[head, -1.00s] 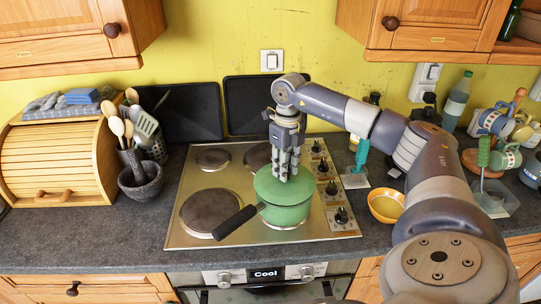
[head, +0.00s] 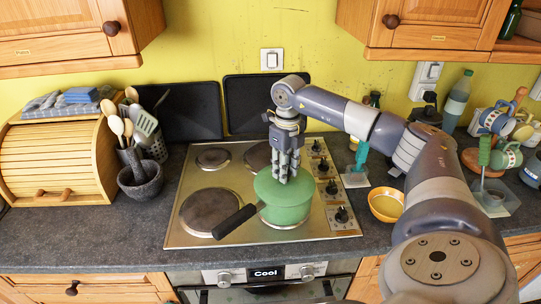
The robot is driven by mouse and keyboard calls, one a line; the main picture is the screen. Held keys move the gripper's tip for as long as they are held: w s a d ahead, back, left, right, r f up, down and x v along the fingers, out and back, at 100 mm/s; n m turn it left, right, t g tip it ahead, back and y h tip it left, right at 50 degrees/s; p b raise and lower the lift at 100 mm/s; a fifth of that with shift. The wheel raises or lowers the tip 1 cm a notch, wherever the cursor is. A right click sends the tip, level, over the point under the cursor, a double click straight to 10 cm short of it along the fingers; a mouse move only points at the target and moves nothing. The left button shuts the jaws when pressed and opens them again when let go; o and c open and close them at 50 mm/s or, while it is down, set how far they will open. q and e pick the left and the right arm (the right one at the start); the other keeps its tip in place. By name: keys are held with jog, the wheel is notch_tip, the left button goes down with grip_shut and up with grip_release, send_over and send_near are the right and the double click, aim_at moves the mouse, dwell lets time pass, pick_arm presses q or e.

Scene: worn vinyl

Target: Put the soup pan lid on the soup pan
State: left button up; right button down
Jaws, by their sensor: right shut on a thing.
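The green soup pan (head: 287,215) stands on the front right burner of the stove, its dark handle pointing to the front left. The green soup pan lid (head: 266,185) is over the pan's top, and looks level. I cannot tell whether it rests fully on the rim. My right gripper (head: 284,178) points straight down at the middle of the lid, shut on the lid's knob, which the fingers hide. My left gripper is not in view.
The steel stove top (head: 240,170) has other bare burners. A yellow bowl (head: 386,206) stands right of the stove. A mortar (head: 140,180) and a utensil holder stand at left, near a wooden bread box (head: 60,160). Cabinets hang above.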

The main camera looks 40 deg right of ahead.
jog(key=c, duration=1.2)
grip_release()
jog(key=shift+r, duration=0.15)
jog(key=shift+r+p, duration=3.2)
jog(key=shift+r, duration=0.65)
